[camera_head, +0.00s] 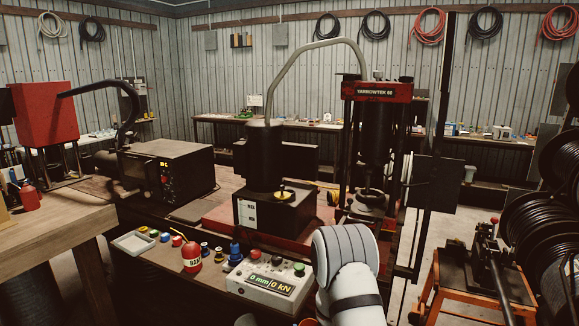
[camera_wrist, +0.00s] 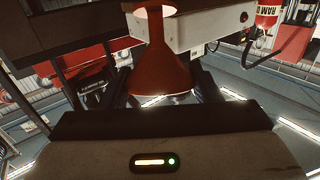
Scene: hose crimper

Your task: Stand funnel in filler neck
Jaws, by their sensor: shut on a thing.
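An orange-red funnel (camera_wrist: 160,68) stands between the two dark fingers of my gripper (camera_wrist: 162,88) in the wrist view. My gripper is shut on it. Its wide cone is towards my gripper's body in the picture and its narrower part points up the picture, ending at a pale, lit opening. In the head view my white arm hides the gripper, and the funnel cannot be made out for sure. A black power unit (camera_head: 274,212) has a small yellow ring (camera_head: 287,194) on top; I cannot tell whether this is the filler neck.
A white control box (camera_head: 268,283) reading "0 mm | 0 kN" stands at the bench front, with a red oil can (camera_head: 191,256) and several small coloured parts to its left. The red-topped press (camera_head: 376,92) stands behind my arm. An orange cart (camera_head: 470,280) is at the right.

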